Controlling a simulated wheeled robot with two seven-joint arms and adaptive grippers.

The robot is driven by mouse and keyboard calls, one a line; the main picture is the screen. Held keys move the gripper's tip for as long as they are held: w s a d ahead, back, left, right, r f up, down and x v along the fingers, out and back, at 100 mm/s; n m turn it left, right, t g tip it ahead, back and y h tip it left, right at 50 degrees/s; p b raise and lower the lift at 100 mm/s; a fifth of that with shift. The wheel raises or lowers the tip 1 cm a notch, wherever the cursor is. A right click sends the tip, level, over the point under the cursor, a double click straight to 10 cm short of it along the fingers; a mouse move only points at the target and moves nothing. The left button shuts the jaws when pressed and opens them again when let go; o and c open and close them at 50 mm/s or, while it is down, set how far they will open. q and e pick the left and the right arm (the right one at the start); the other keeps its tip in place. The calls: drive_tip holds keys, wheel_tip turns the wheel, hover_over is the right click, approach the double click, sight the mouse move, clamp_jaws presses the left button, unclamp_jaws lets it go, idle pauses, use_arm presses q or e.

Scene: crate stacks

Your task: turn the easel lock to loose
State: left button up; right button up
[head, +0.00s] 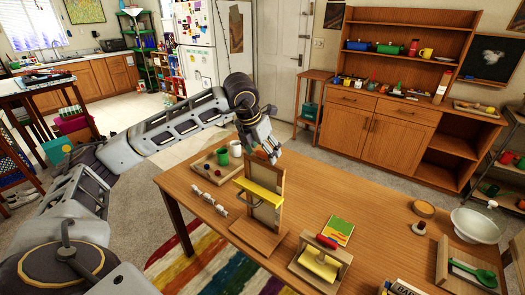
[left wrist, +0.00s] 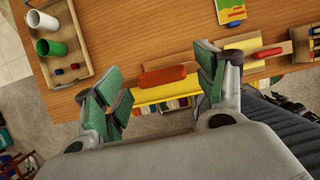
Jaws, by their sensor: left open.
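The wooden easel (head: 262,215) stands upright near the table's left front edge, with a yellow ledge (head: 260,194) across it. An orange-red bar (left wrist: 168,76), seemingly the lock, is at the easel's top; a bit of it shows in the head view (head: 262,154). Its loose or tight setting cannot be told. My left gripper (head: 267,153) is at the easel's top. In the left wrist view, its green-padded fingers (left wrist: 163,86) are spread on either side of the bar, with gaps showing. My right gripper is not in view.
A wooden tray (head: 217,163) with cups stands left of the easel. A wooden frame with a red handle (head: 326,241) and a yellow-green booklet (head: 338,230) are to the right. A white bowl (head: 476,226) stands farther right. Bare tabletop (head: 370,205) lies behind the booklet.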

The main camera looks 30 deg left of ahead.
use_arm(q)
drive_tip(key=v, duration=1.2)
drive_tip(key=shift+d, duration=0.1)
idle(0.6)
